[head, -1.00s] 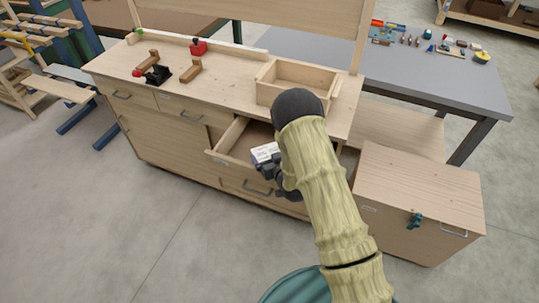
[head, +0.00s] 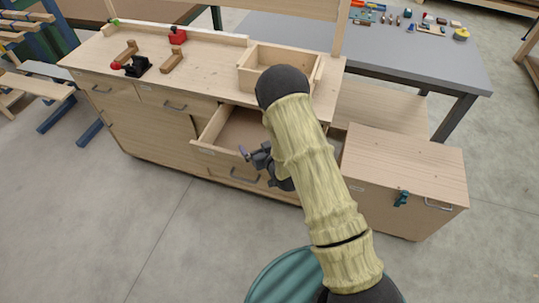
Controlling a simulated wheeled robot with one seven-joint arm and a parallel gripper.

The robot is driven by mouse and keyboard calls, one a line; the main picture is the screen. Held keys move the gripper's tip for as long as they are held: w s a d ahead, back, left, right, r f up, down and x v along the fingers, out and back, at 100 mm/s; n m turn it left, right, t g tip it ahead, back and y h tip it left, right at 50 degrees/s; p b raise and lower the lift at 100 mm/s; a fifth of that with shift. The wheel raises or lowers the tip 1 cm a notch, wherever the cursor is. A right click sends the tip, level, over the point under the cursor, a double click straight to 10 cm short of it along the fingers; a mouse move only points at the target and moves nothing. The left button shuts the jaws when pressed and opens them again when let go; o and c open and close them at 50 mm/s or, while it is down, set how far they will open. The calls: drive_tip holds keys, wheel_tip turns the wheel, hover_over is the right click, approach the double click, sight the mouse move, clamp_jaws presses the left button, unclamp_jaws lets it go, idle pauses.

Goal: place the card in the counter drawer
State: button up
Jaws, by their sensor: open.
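The counter drawer (head: 214,156) is pulled open below the counter top, and the part of its inside that I can see looks bare. My gripper (head: 252,156) is open at the drawer's front edge, with no card visible between its fingers. The white card does not show in the current view. My arm hides the right part of the drawer, and the front panel hides some of its floor, so I cannot tell where the card lies.
A wooden chest (head: 400,165) stands right of my arm. A grey table (head: 420,62) stands behind.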

drive_tip(key=b+v, duration=0.1)
drive_tip(key=v, duration=0.7)
drive_tip(key=shift+s, duration=0.2)
drive_tip(key=shift+d+r, duration=0.1)
drive_tip(key=shift+r, duration=0.05)
drive_tip(key=shift+w, duration=0.1)
drive_tip(key=shift+w+d+r+h, duration=0.15)
drive_tip(key=shift+d+r+h, duration=0.25)
drive_tip(key=shift+d, duration=0.05)
drive_tip(key=d+r+g+h, duration=0.1)
drive_tip(key=d+r+m+g+h, duration=0.1)
drive_tip(key=d, duration=0.1)
drive_tip(key=shift+d+r, duration=0.2)
drive_tip(key=shift+d, duration=0.05)
drive_tip(key=s+d+r+m+g+h, duration=0.1)
drive_tip(key=s+d+r+g, duration=0.3)
drive_tip(key=s, duration=0.4)
drive_tip(key=s+d+r+m+g+h, duration=0.2)
drive_tip(key=s+r, duration=0.4)
drive_tip(key=s, duration=0.3)
drive_tip(key=d+m+g, duration=0.1)
drive_tip(key=d+g, duration=0.1)
drive_tip(key=shift+d+r+g, duration=0.3)
drive_tip(key=shift+d, duration=0.05)
